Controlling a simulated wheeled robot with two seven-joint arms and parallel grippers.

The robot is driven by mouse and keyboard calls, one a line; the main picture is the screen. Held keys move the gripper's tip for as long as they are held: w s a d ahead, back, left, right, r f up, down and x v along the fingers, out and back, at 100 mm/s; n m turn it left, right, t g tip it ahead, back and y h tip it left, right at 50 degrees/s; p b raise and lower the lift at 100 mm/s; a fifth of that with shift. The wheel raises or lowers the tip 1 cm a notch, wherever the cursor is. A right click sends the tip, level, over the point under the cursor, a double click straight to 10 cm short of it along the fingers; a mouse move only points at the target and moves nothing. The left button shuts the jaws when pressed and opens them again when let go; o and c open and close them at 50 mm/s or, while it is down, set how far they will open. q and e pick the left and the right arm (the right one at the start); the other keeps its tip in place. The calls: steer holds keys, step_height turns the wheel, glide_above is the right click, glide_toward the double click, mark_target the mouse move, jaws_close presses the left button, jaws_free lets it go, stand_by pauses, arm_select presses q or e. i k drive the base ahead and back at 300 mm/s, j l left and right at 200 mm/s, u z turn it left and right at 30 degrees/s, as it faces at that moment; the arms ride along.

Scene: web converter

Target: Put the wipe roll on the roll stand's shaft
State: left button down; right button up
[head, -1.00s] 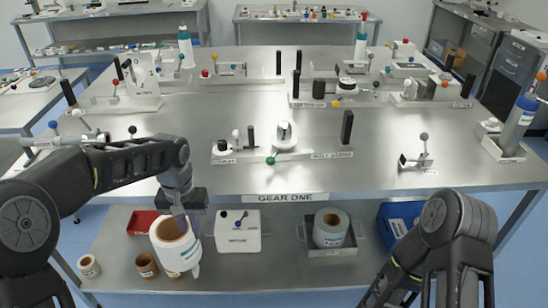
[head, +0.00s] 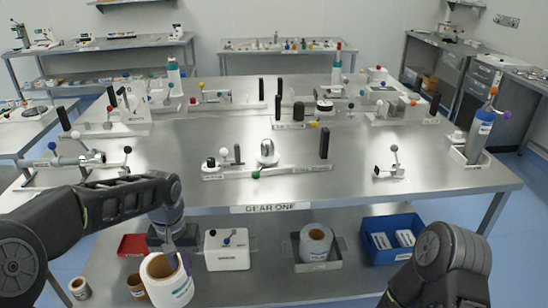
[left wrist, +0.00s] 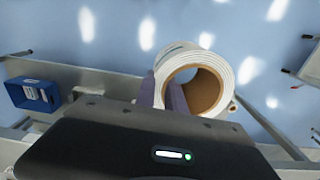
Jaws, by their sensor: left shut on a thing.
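The white wipe roll (head: 155,283) with a brown core is at the lower left in the head view, in front of the lower shelf. It also shows in the left wrist view (left wrist: 228,84), its open core facing the camera. My left gripper (head: 182,258) is shut on the roll's wall, one finger inside the core and one outside, as the left wrist view (left wrist: 164,93) shows. A horizontal metal shaft (head: 50,162) at the table's left edge looks like the roll stand's shaft; nothing is seen on it. My right gripper is out of view.
The steel table (head: 370,200) carries several fixtures with knobs and black posts. On the lower shelf are a white box (head: 227,258), a grey tray (head: 320,266) holding another roll, a blue bin (head: 400,258) and small rolls (head: 80,288).

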mark_target(268, 156)
steer(key=z, duration=2.35)
steer(key=k+j, duration=0.25)
steer(key=j, duration=0.2)
steer(key=k+j, duration=0.25)
steer(key=j, duration=0.15)
steer(key=k+j, duration=0.2)
steer(key=j, duration=0.25)
steer(key=k+j, duration=0.25)
steer(key=j, duration=0.2)
